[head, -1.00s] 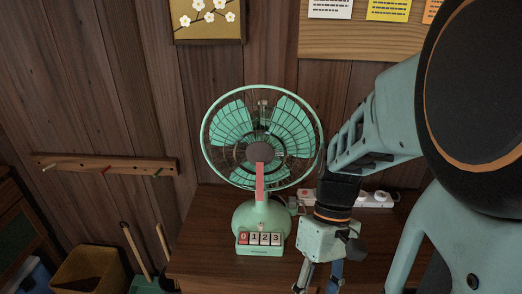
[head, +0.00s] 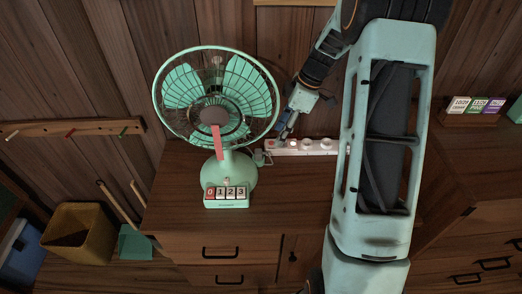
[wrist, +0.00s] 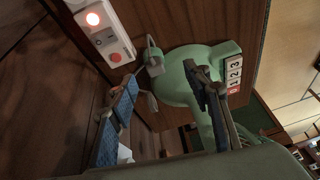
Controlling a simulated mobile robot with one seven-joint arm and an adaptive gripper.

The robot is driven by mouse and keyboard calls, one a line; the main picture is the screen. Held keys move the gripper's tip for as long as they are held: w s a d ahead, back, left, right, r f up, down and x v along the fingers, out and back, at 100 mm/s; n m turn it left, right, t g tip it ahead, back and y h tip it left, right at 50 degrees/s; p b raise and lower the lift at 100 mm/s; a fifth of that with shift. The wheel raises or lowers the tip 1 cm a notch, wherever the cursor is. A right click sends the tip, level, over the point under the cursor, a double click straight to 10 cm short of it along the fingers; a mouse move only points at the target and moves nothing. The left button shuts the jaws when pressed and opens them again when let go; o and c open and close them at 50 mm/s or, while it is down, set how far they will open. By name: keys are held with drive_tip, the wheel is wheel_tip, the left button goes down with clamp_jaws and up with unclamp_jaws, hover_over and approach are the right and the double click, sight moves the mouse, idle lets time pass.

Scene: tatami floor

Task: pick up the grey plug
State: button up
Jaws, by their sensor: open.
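The grey plug (head: 260,158) lies on the desk between the fan's base and the left end of the white power strip (head: 300,147). In the wrist view the plug (wrist: 154,57) stands beside the strip (wrist: 103,38), apart from it, with the green fan base just to its right. My gripper (head: 284,130) is above the left end of the strip, up and to the right of the plug. In the wrist view its fingers (wrist: 163,90) are spread with nothing between them holding; the plug is beyond the tips.
The green fan (head: 216,100) with red-and-white number blocks (head: 227,193) stands close left of the plug. The wooden wall is close behind. The desk top (head: 285,200) in front is clear. My arm hides part of the desk on the right.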

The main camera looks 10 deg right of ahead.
drive_tip(key=w+a+n, duration=0.1)
drive_tip(key=w, duration=0.2)
hover_over(260, 151)
drive_tip(key=d, duration=0.3)
wheel_tip(260, 151, down, 5)
drive_tip(key=shift+y, duration=0.3)
drive_tip(key=shift+a+x, duration=0.15)
drive_tip(key=shift+x, duration=1.35)
drive_tip(key=shift+a+x, duration=0.15)
drive_tip(key=shift+x, duration=1.35)
drive_tip(key=shift+s+r, duration=0.1)
drive_tip(key=shift+c, duration=0.5)
drive_tip(key=c, duration=1.1)
